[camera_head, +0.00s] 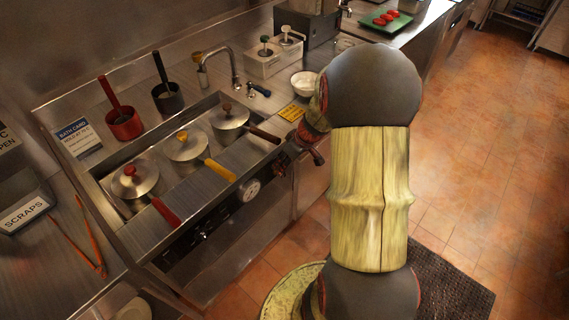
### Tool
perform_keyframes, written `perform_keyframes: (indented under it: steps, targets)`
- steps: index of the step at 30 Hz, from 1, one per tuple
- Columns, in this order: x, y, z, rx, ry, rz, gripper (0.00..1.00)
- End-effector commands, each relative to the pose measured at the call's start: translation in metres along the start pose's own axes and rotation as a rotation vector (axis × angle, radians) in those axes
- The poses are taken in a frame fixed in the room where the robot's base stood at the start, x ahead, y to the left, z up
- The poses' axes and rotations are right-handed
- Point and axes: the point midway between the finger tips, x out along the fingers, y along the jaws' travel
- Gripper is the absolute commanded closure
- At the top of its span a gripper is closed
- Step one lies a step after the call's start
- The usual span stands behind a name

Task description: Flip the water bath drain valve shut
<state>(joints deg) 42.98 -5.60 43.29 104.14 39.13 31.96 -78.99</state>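The steel water bath (97,172) is set in the counter and holds three lidded pots, with red, yellow and dark handles. A small dark-blue lever (259,89) stands on the counter beside the faucet; I cannot tell whether it is the drain valve. A dark fitting (280,165) shows at the right end of the bath's front panel, too small to identify. My arm fills the right centre. Its far end, with what seems to be my gripper (312,146), is near the bath's front right corner, mostly hidden behind the arm. Its fingers cannot be made out.
A faucet (235,70) rises behind the bath. A red pan (123,123) and a dark pan (168,98) stand behind the pots. A white bowl (305,83) and pump dispensers (273,60) are at the back right. Tongs (84,247) lie at left. The tiled floor (490,150) is clear at right.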

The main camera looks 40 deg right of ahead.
Motion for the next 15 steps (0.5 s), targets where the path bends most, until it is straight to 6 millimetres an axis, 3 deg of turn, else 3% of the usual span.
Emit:
perform_keyframes:
  steps: [15]
  targets:
    - [-0.0002, 0.0000, 0.0001, 0.000, 0.000, 0.000, 0.95]
